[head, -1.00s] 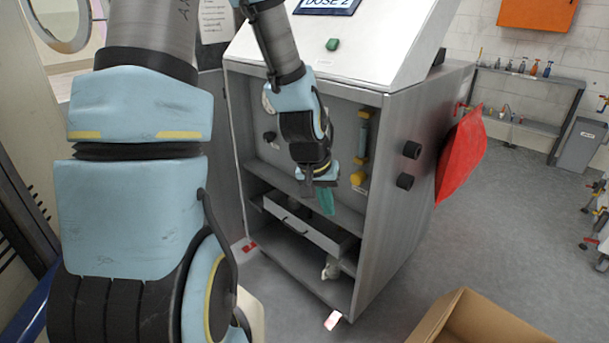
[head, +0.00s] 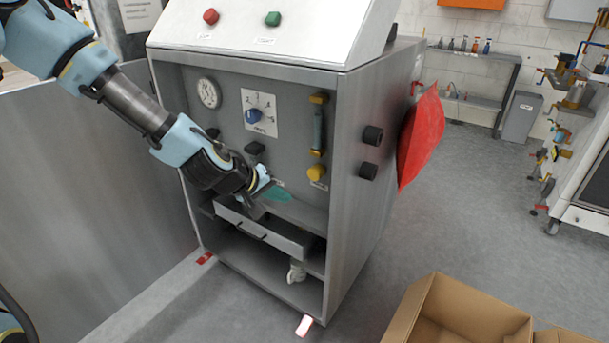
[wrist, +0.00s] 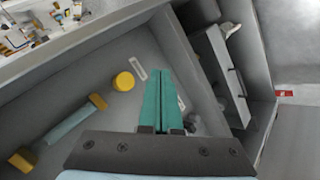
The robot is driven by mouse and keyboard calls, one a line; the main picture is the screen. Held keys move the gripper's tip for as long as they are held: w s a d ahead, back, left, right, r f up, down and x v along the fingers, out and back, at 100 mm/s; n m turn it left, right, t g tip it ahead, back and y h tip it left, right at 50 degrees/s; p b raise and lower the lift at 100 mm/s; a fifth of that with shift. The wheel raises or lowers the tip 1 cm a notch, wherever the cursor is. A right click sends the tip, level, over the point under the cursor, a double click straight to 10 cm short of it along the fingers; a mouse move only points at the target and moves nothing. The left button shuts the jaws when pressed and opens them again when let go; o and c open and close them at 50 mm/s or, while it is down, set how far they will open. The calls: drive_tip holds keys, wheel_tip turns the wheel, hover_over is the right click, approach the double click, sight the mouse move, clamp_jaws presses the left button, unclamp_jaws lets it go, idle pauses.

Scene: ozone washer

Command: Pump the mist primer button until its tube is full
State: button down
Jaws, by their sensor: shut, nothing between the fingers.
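The yellow round primer button (head: 317,172) sits on the washer's front panel, below a vertical tube (head: 318,130) held between yellow fittings. In the wrist view the button (wrist: 124,81) is left of my fingers and the pale blue tube (wrist: 70,125) lies at lower left. How full the tube is I cannot tell. My gripper (head: 288,195) is in front of the panel, lower left of the button and apart from it. Its teal fingers (wrist: 160,75) are closed together and empty.
An open drawer (head: 265,230) juts out below my gripper. A dial gauge (head: 208,92) and a blue selector knob (head: 253,115) are on the panel. Black knobs (head: 371,135) and a red bag (head: 420,135) are on the right side. A cardboard box (head: 440,310) stands at lower right.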

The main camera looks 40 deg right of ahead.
sight(312, 176)
drive_tip(key=w+d, duration=0.2)
drive_tip(key=d, duration=0.6)
drive_tip(key=shift+d, duration=0.35)
drive_tip(key=shift+d, duration=0.15)
idle(1.9)
drive_tip(key=shift+w+d, duration=0.15)
drive_tip(key=shift+d, duration=0.05)
drive_tip(key=shift+w+d, duration=0.25)
drive_tip(key=shift+d, duration=0.75)
idle(1.1)
drive_tip(key=shift+a, duration=0.1)
drive_tip(key=shift+s+a, duration=0.2)
drive_tip(key=shift+a, duration=0.45)
drive_tip(key=shift+s+a, duration=0.2)
drive_tip(key=shift+a, duration=0.4)
drive_tip(key=shift+s+a, duration=0.2)
drive_tip(key=shift+a, duration=0.6)
drive_tip(key=shift+s+a, duration=0.2)
drive_tip(key=shift+a, duration=0.65)
drive_tip(key=shift+s+a, duration=0.2)
drive_tip(key=shift+a, duration=0.6)
